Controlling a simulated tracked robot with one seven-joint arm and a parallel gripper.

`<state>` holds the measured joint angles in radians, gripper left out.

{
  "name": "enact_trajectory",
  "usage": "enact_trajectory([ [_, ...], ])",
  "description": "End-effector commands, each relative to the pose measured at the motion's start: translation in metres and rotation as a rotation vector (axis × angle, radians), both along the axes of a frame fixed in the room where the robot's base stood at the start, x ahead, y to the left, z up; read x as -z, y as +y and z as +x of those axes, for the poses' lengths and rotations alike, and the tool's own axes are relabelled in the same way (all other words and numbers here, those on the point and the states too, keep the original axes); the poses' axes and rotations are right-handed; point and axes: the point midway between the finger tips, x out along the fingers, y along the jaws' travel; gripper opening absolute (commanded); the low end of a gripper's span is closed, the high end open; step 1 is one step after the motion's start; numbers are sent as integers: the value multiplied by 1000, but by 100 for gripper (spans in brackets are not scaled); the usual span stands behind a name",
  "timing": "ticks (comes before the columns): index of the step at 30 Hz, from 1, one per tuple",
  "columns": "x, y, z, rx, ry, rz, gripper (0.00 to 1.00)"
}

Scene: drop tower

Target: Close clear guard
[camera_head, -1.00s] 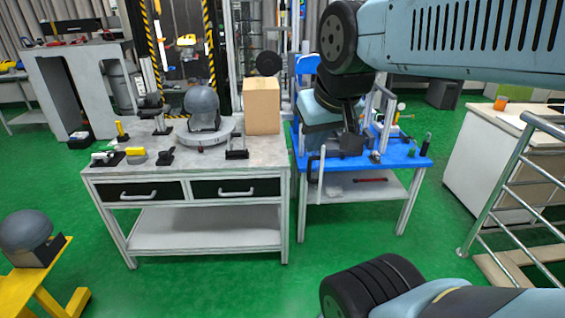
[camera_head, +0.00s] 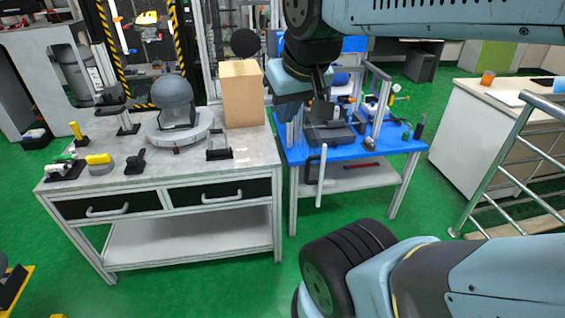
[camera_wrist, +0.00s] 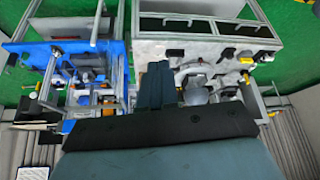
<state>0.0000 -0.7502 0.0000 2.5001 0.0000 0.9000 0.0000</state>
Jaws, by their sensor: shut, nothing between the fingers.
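I cannot pick out the clear guard's sheet with certainty. A pale upright bar (camera_head: 322,175) stands at the front left of the blue table (camera_head: 400,147), and I cannot tell whether it belongs to the guard. A metal post frame (camera_head: 376,95) stands on that table. A tall frame with yellow-black striped posts (camera_head: 183,45) stands behind the grey table. My gripper (camera_head: 328,120) is partly hidden by my arm and appears over the left part of the blue table. In the wrist view my gripper's fingers (camera_wrist: 156,84) are shut and empty.
The grey table (camera_head: 245,160) carries a cardboard box (camera_head: 242,93), a grey helmet (camera_head: 172,90) on a round base and several small tools. A metal railing (camera_head: 500,160) and a white cabinet (camera_head: 480,130) stand at right. Green floor is open in front.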

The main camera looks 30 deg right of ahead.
Motion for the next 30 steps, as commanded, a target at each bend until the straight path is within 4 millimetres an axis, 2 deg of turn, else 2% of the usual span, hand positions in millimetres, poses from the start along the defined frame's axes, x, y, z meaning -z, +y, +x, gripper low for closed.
enact_trajectory([
  [6,1,-1,3,12,10,-1,0],
  [11,8,-8,19,89,67,-11,0],
  [20,37,-24,73,338,211,-72,0],
  [30,86,-42,135,608,306,-172,0],
])
